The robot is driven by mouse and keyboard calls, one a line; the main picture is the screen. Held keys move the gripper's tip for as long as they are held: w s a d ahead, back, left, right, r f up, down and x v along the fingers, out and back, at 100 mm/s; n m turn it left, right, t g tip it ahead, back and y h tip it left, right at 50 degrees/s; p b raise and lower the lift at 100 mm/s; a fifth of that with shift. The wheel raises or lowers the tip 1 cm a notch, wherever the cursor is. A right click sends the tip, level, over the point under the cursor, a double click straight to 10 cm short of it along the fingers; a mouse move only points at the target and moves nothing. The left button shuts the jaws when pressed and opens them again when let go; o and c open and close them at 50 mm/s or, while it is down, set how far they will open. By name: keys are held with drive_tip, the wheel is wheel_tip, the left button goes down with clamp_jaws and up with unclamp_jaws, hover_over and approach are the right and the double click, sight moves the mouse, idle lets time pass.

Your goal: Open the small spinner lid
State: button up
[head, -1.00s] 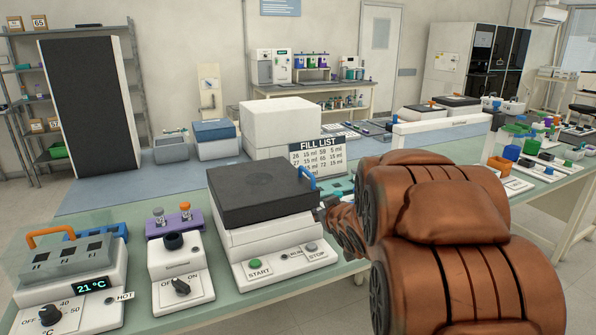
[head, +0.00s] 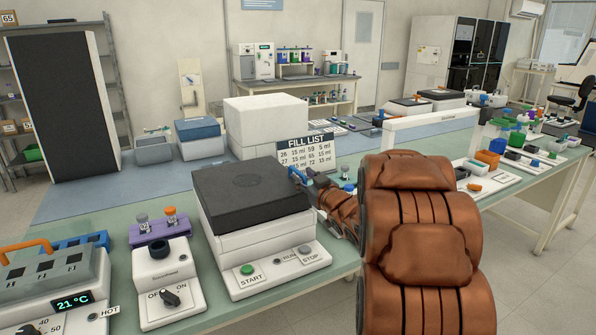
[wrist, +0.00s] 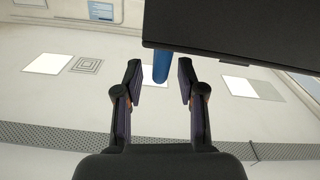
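The small spinner (head: 250,235) is a white box with START and STOP buttons on its front, on the green bench. Its black lid (head: 250,190) lies flat and closed. A blue handle (head: 297,174) sticks out at the lid's right side. My gripper (head: 308,182) is at that handle, partly hidden by my arm. In the wrist view, my gripper (wrist: 160,78) is open, and the blue handle (wrist: 161,66) stands between the fingertips with gaps on both sides. The dark lid (wrist: 235,38) fills the upper right there.
A FILL LIST sign (head: 307,153) stands just behind the spinner. A knob device with a purple rack (head: 160,230) and a heater reading 21 °C (head: 55,280) stand to the left. A white box (head: 265,120) is behind. My arm hides part of the bench at right.

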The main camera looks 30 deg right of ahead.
sight(291, 167)
drive_tip(key=shift+w+d+p, duration=0.15)
drive_tip(key=shift+w+p, duration=0.05)
drive_tip(key=shift+w, duration=0.9)
drive_tip(key=shift+w+d+p, duration=0.1)
drive_tip(key=shift+w+p, duration=0.1)
drive_tip(key=shift+w, duration=0.85)
drive_tip(key=shift+c, duration=0.2)
clamp_jaws()
